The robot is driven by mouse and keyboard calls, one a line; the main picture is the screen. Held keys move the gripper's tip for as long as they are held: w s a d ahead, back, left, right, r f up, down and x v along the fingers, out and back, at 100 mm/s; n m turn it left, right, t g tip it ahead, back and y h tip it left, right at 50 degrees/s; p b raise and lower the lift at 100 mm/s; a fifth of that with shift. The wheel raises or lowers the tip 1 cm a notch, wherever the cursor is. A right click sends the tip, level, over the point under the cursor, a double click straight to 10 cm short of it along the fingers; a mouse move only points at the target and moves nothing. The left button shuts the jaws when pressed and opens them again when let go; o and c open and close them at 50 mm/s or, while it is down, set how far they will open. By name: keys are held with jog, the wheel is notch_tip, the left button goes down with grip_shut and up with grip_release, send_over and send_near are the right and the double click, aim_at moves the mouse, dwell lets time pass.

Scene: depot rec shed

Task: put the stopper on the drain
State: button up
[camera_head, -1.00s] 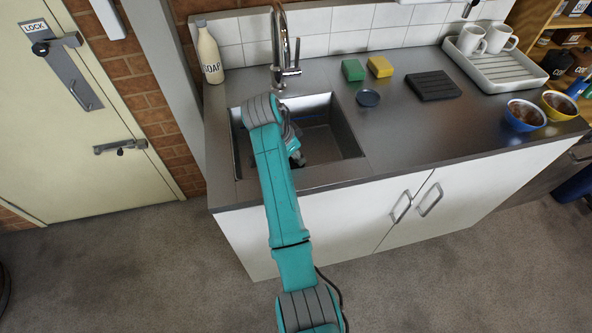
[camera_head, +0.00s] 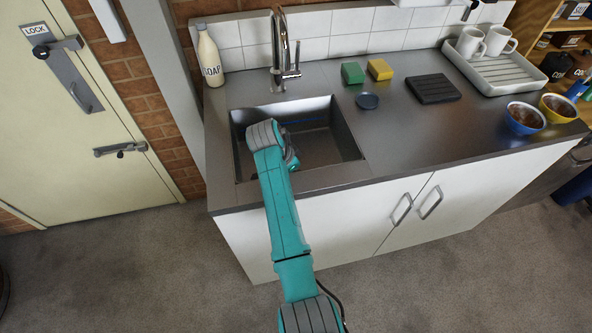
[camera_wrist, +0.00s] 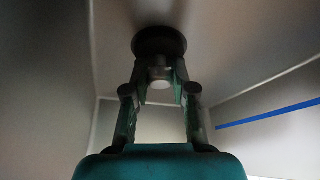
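In the wrist view a dark round stopper (camera_wrist: 159,41) with a paler knob is at the fingertips of my gripper (camera_wrist: 160,74). The fingers are close on both sides of the knob and look shut on it. Sink floor shows behind the disc, with a dark shadow near it. I cannot tell whether the disc touches the floor. The drain is not visible, and the stopper may hide it. In the head view my arm reaches into the sink (camera_head: 345,140) on its left side and hides the fingers and stopper.
The sink walls stand close around my gripper; a blue line (camera_wrist: 270,116) marks one wall. The tap (camera_head: 280,50) rises behind the sink. A dark disc (camera_head: 367,101), green sponge (camera_head: 352,72), yellow sponge (camera_head: 380,69) and black mat (camera_head: 433,87) lie on the counter to the right.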

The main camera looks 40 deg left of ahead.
jog(key=o, duration=0.3)
jog(key=shift+r, duration=0.1)
jog(key=v, duration=1.2)
jog(key=shift+r, duration=0.1)
